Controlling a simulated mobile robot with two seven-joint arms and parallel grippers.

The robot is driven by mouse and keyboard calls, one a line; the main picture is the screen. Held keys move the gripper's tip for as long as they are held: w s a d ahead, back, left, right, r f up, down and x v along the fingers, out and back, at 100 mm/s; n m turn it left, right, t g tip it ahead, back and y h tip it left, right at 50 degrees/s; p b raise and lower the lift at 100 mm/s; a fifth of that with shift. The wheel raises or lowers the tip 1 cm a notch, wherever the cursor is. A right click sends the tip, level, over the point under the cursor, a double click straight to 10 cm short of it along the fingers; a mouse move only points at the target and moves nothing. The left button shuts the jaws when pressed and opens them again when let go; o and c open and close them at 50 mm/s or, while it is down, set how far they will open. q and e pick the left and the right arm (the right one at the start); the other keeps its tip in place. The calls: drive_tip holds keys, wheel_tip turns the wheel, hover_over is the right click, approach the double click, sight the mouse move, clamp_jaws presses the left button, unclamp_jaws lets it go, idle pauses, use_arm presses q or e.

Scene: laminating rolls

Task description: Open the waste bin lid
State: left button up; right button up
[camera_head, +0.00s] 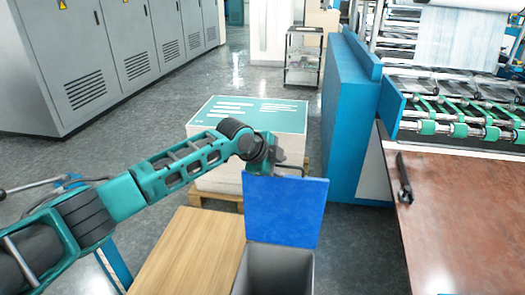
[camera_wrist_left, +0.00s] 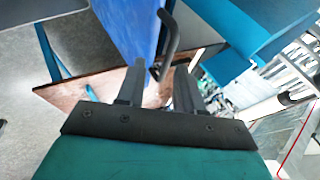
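The waste bin (camera_head: 278,268) is a grey, open-topped box at the bottom centre of the head view. Its blue lid (camera_head: 286,212) stands raised, about upright, behind the opening. The lid also fills the upper middle of the left wrist view (camera_wrist_left: 130,28). A dark bar handle (camera_wrist_left: 170,38) is on the lid. My left gripper (camera_head: 280,164) is at the lid's top edge, near the handle. In the left wrist view its two fingers (camera_wrist_left: 160,80) are apart, with the handle's end around their tips. I cannot tell whether they touch it. My right gripper is not in view.
A wooden-topped surface (camera_head: 188,250) stands left of the bin. A wrapped stack (camera_head: 225,182) on a pallet is behind the lid. A blue machine panel (camera_head: 352,120) and a red-brown table (camera_head: 455,220) with a black tool (camera_head: 404,180) are to the right.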

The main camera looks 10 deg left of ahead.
use_arm(q)
drive_tip(key=v, duration=0.9)
drive_tip(key=shift+p, duration=0.45)
drive_tip(key=s+d+f+n+t+h, duration=0.1)
drive_tip(key=s+d+f+n, duration=0.1)
drive_tip(key=s+f+n, duration=0.4)
drive_tip(key=s+d+f+n+t+h, duration=0.15)
drive_tip(key=s+f, duration=0.25)
drive_tip(key=f, duration=0.5)
drive_tip(key=s+a+f+n+y, duration=0.1)
drive_tip(key=s+a+f+n, duration=0.2)
drive_tip(key=s, duration=0.3)
drive_tip(key=s+a+f+n+y, duration=0.2)
drive_tip(key=s+a+f+n, duration=0.1)
drive_tip(key=s, duration=0.4)
drive_tip(key=s+a+f+n+t+y, duration=0.1)
drive_tip(key=s+a+f+n+y, duration=0.1)
drive_tip(key=s+a+f+n, duration=0.2)
drive_tip(key=s+a+f, duration=0.1)
drive_tip(key=s+a, duration=0.1)
drive_tip(key=shift+s, duration=0.3)
